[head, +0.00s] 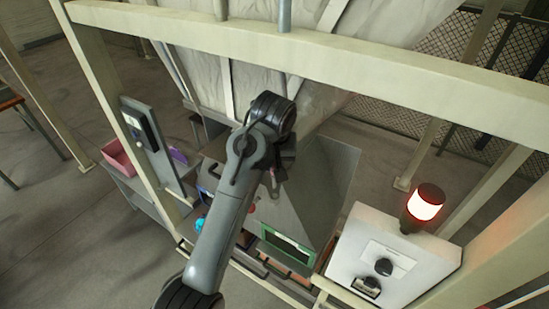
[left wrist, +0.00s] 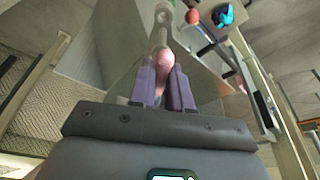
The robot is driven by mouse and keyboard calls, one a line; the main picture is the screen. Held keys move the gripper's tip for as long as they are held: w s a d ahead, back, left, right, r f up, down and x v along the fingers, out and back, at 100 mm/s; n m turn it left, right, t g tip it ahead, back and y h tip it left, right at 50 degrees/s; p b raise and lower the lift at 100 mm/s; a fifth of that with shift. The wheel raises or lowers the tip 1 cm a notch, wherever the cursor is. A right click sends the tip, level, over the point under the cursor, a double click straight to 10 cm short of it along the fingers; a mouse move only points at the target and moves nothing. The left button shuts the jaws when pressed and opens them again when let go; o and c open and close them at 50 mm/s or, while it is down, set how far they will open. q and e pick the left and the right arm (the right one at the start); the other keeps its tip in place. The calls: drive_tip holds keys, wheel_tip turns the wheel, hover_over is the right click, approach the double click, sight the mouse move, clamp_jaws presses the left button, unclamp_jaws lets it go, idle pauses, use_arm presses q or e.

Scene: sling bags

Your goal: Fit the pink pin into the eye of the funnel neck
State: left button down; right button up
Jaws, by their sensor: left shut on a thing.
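My left gripper (left wrist: 164,82) has purple fingers and is shut on the pink pin (left wrist: 166,61) in the left wrist view. The pin's rounded pink end sticks out beyond the fingertips. A pale grey fitting with a looped end (left wrist: 163,16) lies just beyond the pin; whether the two touch I cannot tell. The grey metal funnel neck (head: 325,185) stands under the big pale bag in the head view. My left arm reaches up to its near left side, and the gripper (head: 274,170) is small and partly hidden there. My right gripper is not in view.
A pale frame beam (head: 330,60) crosses above the work area. A white control box (head: 385,255) with a lit red lamp (head: 425,203) stands at right. A pink bin (head: 120,157) sits at left. A green-framed panel (head: 287,246) is on the funnel's front.

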use_arm(q)
drive_tip(key=shift+f, duration=1.15)
drive_tip(key=shift+p, duration=0.3)
drive_tip(key=shift+p, duration=0.35)
idle(0.7)
idle(0.8)
drive_tip(key=shift+f, duration=0.7)
